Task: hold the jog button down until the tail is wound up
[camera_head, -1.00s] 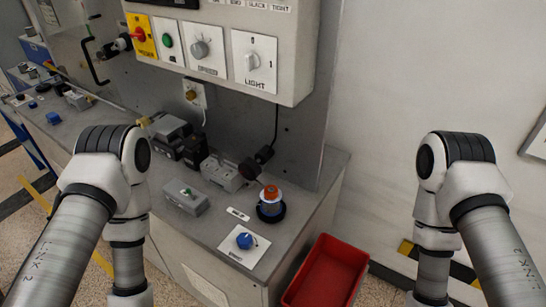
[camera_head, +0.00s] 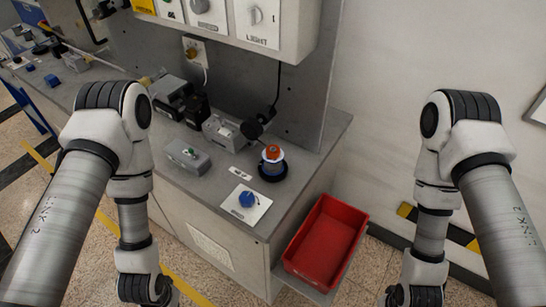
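A grey box with a green button (camera_head: 188,153) sits on the grey bench top. It may be the jog button, but its label is not readable. A small round device with an orange top and a pale blue band (camera_head: 272,163) stands on a black base near the bench's right end. A blue knob (camera_head: 246,199) sits on a white plate at the front edge. I cannot make out which thing is the tail. My arms come down on the left and right; both grippers are below the picture edge, and neither arm is seen touching the bench controls.
A red bin (camera_head: 341,223), seen empty, stands low at the bench's right end. Grey and black devices (camera_head: 221,132) line the back of the bench. A control panel with a light switch (camera_head: 257,14) overhangs it. A black-yellow floor strip (camera_head: 456,233) runs along the right wall.

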